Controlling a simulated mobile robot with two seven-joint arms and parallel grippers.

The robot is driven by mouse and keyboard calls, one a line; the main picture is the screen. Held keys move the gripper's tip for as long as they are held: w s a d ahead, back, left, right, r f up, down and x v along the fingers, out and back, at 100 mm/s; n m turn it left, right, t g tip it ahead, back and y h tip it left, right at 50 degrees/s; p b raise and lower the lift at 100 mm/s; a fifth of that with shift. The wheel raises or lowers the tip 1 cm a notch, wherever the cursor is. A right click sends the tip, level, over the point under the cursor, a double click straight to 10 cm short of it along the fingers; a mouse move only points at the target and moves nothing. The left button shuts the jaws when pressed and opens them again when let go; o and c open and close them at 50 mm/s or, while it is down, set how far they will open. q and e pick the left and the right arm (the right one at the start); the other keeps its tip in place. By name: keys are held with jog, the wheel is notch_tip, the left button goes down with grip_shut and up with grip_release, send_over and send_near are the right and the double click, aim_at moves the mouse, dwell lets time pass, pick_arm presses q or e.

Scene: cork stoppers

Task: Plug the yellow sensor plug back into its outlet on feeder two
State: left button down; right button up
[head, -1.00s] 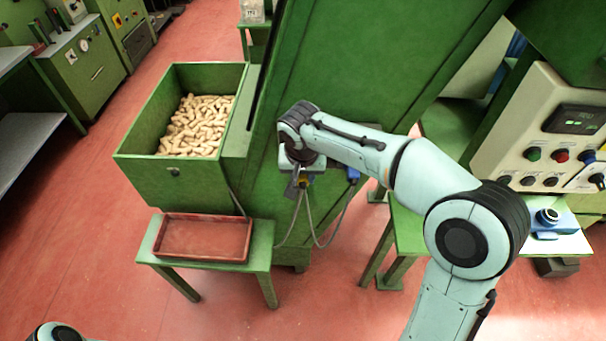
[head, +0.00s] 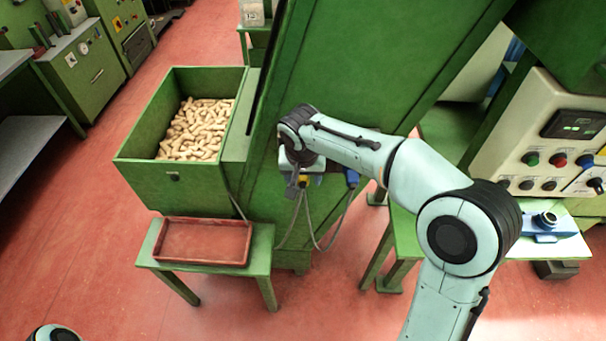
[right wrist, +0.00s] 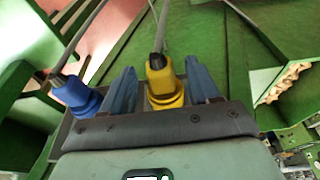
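The yellow plug (right wrist: 165,82) stands between the two blue-grey fingers of my right gripper (right wrist: 161,88) in the right wrist view. A gap shows between the plug and the left finger, and the right finger is very close to it. The gripper looks open around the plug. A grey cable runs from the plug's dark end. The plug's other end and its outlet are hidden behind the gripper body. In the head view the yellow plug (head: 303,181) shows small under my right gripper (head: 297,183), at the green feeder's side (head: 330,75). My left gripper is out of view.
A blue plug (right wrist: 76,94) with its own cable sits just left of the gripper; it also shows in the head view (head: 352,177). Cables hang in loops below. A red tray (head: 203,242) on a green stand and a bin (head: 143,177) of corks are to the left.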

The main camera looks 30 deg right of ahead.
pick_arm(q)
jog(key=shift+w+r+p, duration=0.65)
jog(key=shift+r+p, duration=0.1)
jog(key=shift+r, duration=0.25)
pick_arm(e)
jog(key=v, duration=1.3)
jog(key=shift+r, duration=0.2)
